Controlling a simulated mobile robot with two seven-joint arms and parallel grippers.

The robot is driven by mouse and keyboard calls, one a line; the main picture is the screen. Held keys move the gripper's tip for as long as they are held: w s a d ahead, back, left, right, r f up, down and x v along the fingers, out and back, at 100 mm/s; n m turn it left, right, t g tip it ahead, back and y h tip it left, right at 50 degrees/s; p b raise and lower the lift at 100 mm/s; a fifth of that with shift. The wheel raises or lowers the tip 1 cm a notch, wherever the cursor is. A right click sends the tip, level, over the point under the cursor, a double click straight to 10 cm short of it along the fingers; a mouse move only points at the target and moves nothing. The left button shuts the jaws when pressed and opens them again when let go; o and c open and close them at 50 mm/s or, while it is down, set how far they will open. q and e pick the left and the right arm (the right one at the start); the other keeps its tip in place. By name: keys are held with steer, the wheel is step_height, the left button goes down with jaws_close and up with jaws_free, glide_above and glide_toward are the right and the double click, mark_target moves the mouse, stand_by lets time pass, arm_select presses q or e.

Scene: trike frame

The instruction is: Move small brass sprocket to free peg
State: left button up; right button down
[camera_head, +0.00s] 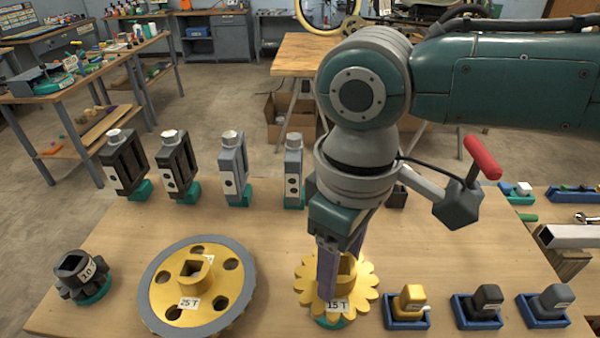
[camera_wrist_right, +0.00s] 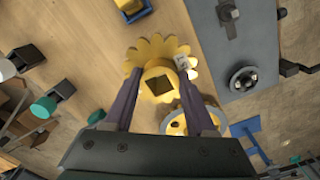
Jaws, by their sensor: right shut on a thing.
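The small brass sprocket (camera_head: 308,285), tagged 15T, is at the front middle of the wooden table, above a teal base (camera_head: 328,323). My right gripper (camera_head: 343,268) points down with its two purple fingers shut on the sprocket's raised square-holed hub. In the right wrist view the sprocket (camera_wrist_right: 140,53) lies between the fingers (camera_wrist_right: 158,100). I cannot tell whether it still rests on its base. A grey plate (camera_wrist_right: 245,45) in that view carries a dark post (camera_wrist_right: 228,12) and a round hub (camera_wrist_right: 243,79); I cannot tell which is the free peg. My left gripper is not in view.
A large 25T sprocket (camera_head: 160,300) lies close on the left, and a dark 10T sprocket (camera_head: 72,281) further left. Several upright blocks (camera_head: 234,165) stand behind. Blue trays (camera_head: 407,323) with small parts line the front right. The wood between the rows is clear.

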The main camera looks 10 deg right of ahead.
steer(key=shift+r, duration=0.1)
stand_by(0.3)
steer(key=shift+p, duration=0.35)
stand_by(0.4)
stand_by(0.4)
steer(key=shift+p, duration=0.4)
steer(key=shift+f+b, duration=0.95)
steer(key=shift+f, duration=0.4)
steer(key=shift+f+b, duration=0.6)
steer(key=shift+f, duration=0.2)
